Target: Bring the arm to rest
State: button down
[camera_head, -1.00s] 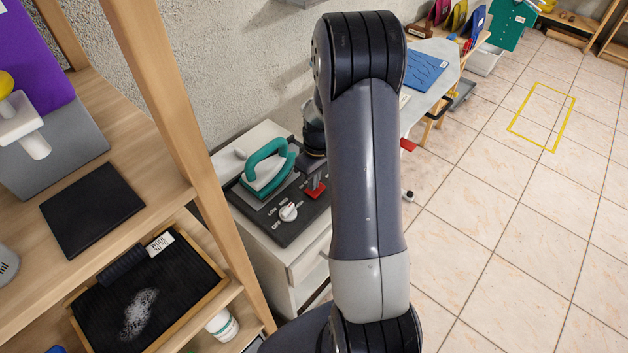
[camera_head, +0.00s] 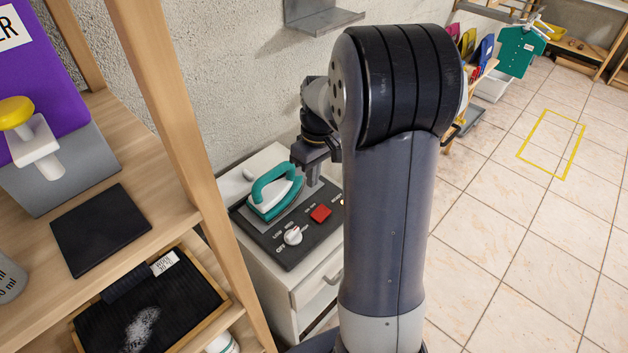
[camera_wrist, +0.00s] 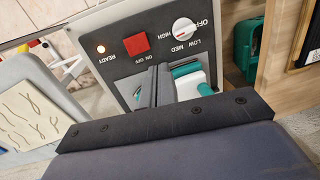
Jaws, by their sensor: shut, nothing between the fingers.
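My arm stands upright in the middle of the head view, bent at the top. My gripper (camera_head: 313,180) hangs down over the control panel (camera_head: 290,255) on the white cabinet. In the wrist view my gripper (camera_wrist: 155,90) shows as two narrow fingers, shut together with nothing between them, in front of the panel. The red button (camera_head: 320,214) is in plain view, and it also shows in the wrist view (camera_wrist: 136,44). The fingers look clear of the button; their exact height above the panel cannot be told.
A teal iron (camera_head: 272,192) sits at the panel's back, beside my gripper. A white dial (camera_head: 293,236) is near the front. A wooden shelf (camera_head: 185,150) stands close on the left. The tiled floor (camera_head: 500,250) on the right is clear.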

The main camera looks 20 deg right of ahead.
jog(key=f, duration=0.3)
jog(key=d+f, duration=0.1)
jog(key=f, duration=0.2)
jog(key=f+p, duration=0.1)
jog(key=f, duration=0.2)
jog(key=shift+w+d+f, duration=0.1)
jog(key=shift+w+d, duration=0.25)
jog(key=shift+d, duration=0.05)
jog(key=shift+w+d+y+b, duration=0.15)
jog(key=shift+d+y+b, duration=0.25)
jog(key=shift+b, duration=0.75)
notch_tip(320, 180, up, 7)
jog(key=shift+w+d, duration=0.2)
jog(key=shift+d, duration=0.2)
jog(key=shift+f, duration=0.25)
